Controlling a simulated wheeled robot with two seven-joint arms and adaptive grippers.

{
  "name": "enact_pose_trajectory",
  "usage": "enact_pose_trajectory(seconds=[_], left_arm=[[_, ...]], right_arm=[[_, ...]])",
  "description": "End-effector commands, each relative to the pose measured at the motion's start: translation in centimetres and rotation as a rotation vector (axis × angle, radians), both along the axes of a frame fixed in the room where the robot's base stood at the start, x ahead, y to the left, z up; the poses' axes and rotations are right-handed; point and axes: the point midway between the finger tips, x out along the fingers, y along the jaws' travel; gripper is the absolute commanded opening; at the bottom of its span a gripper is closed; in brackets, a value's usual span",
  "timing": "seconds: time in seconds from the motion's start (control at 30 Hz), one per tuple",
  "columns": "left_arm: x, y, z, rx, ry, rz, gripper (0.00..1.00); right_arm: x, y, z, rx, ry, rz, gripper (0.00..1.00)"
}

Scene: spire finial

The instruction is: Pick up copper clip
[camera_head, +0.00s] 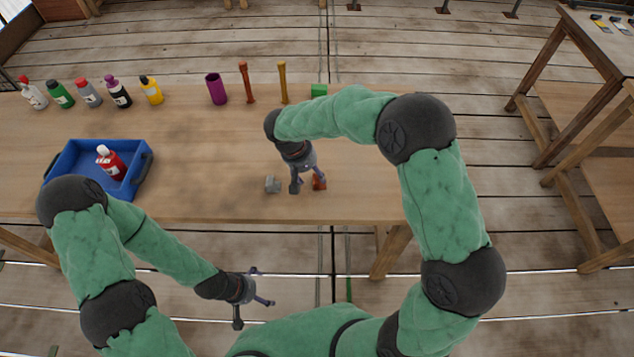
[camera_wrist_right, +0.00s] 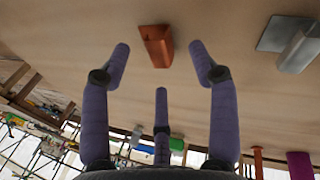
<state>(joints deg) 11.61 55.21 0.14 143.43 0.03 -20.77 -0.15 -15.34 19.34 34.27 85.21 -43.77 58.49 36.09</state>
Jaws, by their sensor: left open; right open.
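The copper clip (camera_head: 319,182) lies on the table near its front edge. In the right wrist view the copper clip (camera_wrist_right: 157,46) is an orange-brown angled piece, just beyond and between the fingertips. My right gripper (camera_head: 305,184) is open and points down over the table beside the clip. Its purple fingers (camera_wrist_right: 160,66) are spread and hold nothing. In the head view one finger covers part of the space by the clip; I cannot tell if it touches. My left gripper (camera_head: 257,289) is open and empty, in front of the table's front edge.
A grey metal clip (camera_head: 272,184) lies left of the right gripper. A blue tray (camera_head: 140,186) with a red bottle (camera_head: 113,164) sits at left. Several bottles, a purple cup (camera_head: 215,89), two sticks and a green block (camera_head: 319,90) line the back. The table's middle is clear.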

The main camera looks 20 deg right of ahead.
Motion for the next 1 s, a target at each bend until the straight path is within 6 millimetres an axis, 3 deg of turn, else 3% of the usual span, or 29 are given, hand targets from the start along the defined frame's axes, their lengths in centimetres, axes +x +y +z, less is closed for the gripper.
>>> enact_pose_trajectory(seconds=[0.2, 0.5, 0.7, 0.73, 1.0], left_arm=[[0.0, 0.0, -1.6, 0.0, 0.0, 0.0, 1.0], [0.0, 0.0, -1.6, 0.0, 0.0, 0.0, 1.0], [0.0, 0.0, -1.6, 0.0, 0.0, 0.0, 1.0], [0.0, 0.0, -1.6, 0.0, 0.0, 0.0, 1.0], [0.0, 0.0, -1.6, 0.0, 0.0, 0.0, 1.0]], right_arm=[[0.0, -1.0, -3.3, -0.002, 0.004, 0.0, 0.61], [0.1, -1.1, -3.7, 0.0, 0.001, 0.001, 0.61], [0.0, -1.1, -3.7, 0.0, 0.001, 0.001, 0.04], [0.0, -1.1, -3.7, 0.0, 0.001, 0.001, 0.0], [0.0, -1.2, -3.7, 0.0, 0.001, 0.001, 0.0]])
